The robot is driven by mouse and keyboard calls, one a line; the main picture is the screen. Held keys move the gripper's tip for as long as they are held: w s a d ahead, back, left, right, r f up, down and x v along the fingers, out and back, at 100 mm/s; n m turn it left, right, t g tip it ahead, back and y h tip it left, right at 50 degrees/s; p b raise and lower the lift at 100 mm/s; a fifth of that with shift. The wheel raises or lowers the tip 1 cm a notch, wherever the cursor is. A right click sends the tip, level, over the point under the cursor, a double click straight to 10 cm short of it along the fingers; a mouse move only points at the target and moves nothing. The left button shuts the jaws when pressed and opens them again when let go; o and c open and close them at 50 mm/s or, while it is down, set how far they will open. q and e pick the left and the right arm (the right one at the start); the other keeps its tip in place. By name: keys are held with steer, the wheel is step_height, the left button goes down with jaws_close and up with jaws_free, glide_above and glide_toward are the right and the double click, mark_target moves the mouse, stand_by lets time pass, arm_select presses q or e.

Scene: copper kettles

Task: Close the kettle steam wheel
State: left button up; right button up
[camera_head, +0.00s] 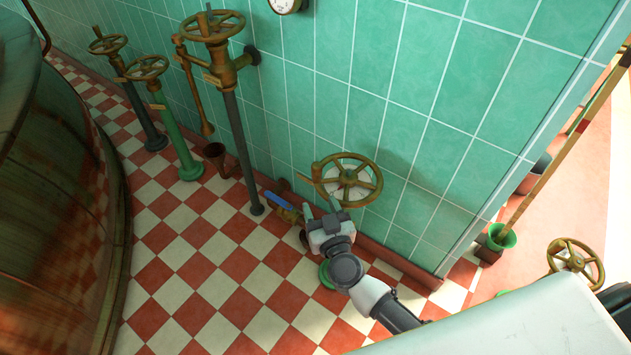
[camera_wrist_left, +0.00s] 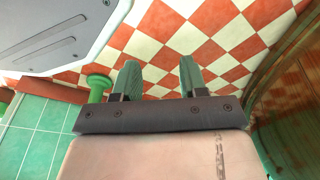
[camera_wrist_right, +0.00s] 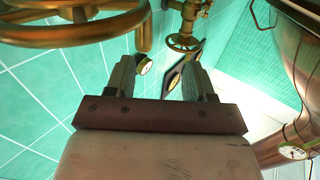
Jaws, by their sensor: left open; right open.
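A brass handwheel (camera_head: 348,178) stands out from the green tiled wall in the head view, with a pale disc showing between its spokes. My right gripper (camera_head: 322,209) is just below and left of it, open and empty, with its fingers pointing up towards the wall. In the right wrist view a large brass wheel (camera_wrist_right: 75,28) fills the upper left, beside the open fingers of my right gripper (camera_wrist_right: 158,72), and nothing is between them. I cannot tell which wheel is the steam wheel. My left gripper (camera_wrist_left: 159,78) is open and empty above the checkered floor.
Several valve columns with brass wheels, such as a tall one (camera_head: 212,27) and a green one (camera_head: 147,68), stand along the wall. A large copper kettle (camera_head: 50,210) curves along the left. Another brass wheel (camera_head: 575,262) is at the right. Checkered floor (camera_head: 215,270) lies clear between.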

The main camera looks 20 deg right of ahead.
mark_target(318, 176)
steer(key=shift+w+d+r+m+h, duration=0.25)
steer(key=shift+w+d+m+h, duration=0.15)
steer(key=shift+w+h, duration=0.2)
steer(key=shift+w+d+r+m+h, duration=0.2)
steer(key=shift+w+d+m+h, duration=0.15)
steer(key=shift+w+h, duration=0.2)
steer(key=w+b, duration=0.1)
steer(key=w, duration=0.2)
steer(key=w+b, duration=0.1)
steer(key=w, duration=0.1)
steer(key=w+b, duration=0.1)
steer(key=w, duration=0.2)
steer(key=shift+w+d+f, duration=0.1)
steer(key=shift+w+d, duration=0.25)
steer(key=shift+w, duration=0.55)
arm_select(q)
steer(key=w+r, duration=0.5)
steer(key=r, duration=0.4)
steer(key=shift+w+d+r+t, duration=0.2)
steer(key=shift+w+d+t, duration=0.1)
steer(key=shift+w+t, duration=0.1)
arm_select(e)
jaws_close()
